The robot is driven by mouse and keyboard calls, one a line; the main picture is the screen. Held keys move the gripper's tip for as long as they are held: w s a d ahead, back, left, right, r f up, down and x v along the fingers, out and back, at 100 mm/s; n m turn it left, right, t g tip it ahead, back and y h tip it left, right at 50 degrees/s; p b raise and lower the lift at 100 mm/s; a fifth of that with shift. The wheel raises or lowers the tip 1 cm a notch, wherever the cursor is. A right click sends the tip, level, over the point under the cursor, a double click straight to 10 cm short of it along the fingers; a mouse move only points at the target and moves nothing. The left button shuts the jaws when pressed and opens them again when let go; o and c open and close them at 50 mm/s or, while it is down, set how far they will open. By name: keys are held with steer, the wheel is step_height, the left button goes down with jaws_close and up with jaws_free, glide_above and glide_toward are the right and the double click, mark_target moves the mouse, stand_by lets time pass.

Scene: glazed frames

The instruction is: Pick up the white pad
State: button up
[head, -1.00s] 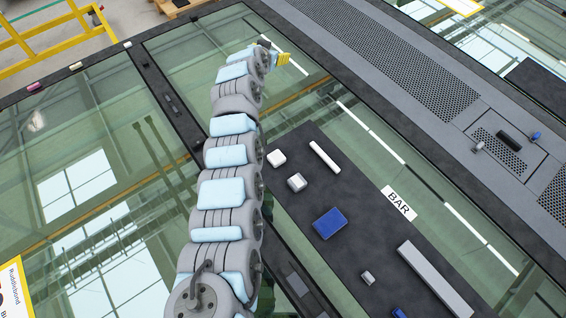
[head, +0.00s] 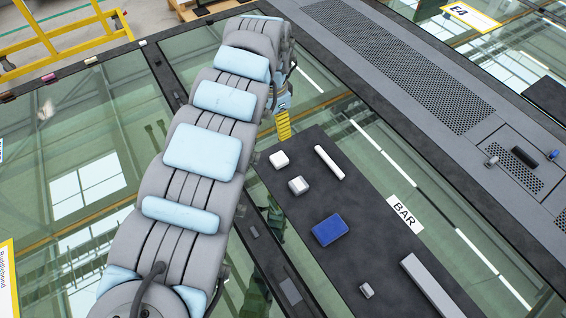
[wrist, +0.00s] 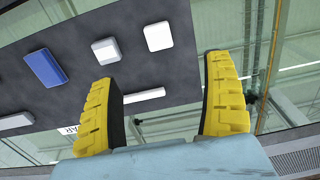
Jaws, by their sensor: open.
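The white pad (head: 279,160) lies at the far left end of a dark board (head: 335,270) on the glass. In the wrist view the white pad (wrist: 158,36) shows whole, beyond the fingertips and roughly between their lines. My gripper (head: 283,126) has yellow ribbed fingers; in the head view it is just above the pad in the picture, apart from it. In the wrist view my gripper (wrist: 163,75) is open, with nothing between the fingers. Its exact height over the board is hard to tell.
Close to the pad are a pale grey block (head: 298,185) and a white stick (head: 328,162). Farther along the board are a blue pad (head: 330,229), a small grey block (head: 367,290), a long grey bar (head: 432,286) and a BAR label (head: 404,213).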

glide_toward(275, 160)
steer(key=f, duration=0.5)
steer(key=shift+w+f+p, duration=0.2)
steer(key=shift+f+p, duration=0.05)
steer(key=shift+p, duration=0.05)
steer(key=f, duration=0.3)
steer(key=shift+s+d+f, duration=0.2)
steer(key=shift+s+f, duration=0.05)
steer(key=shift+a+f, duration=0.1)
steer(key=shift+f, duration=0.65)
steer(key=c, duration=0.9)
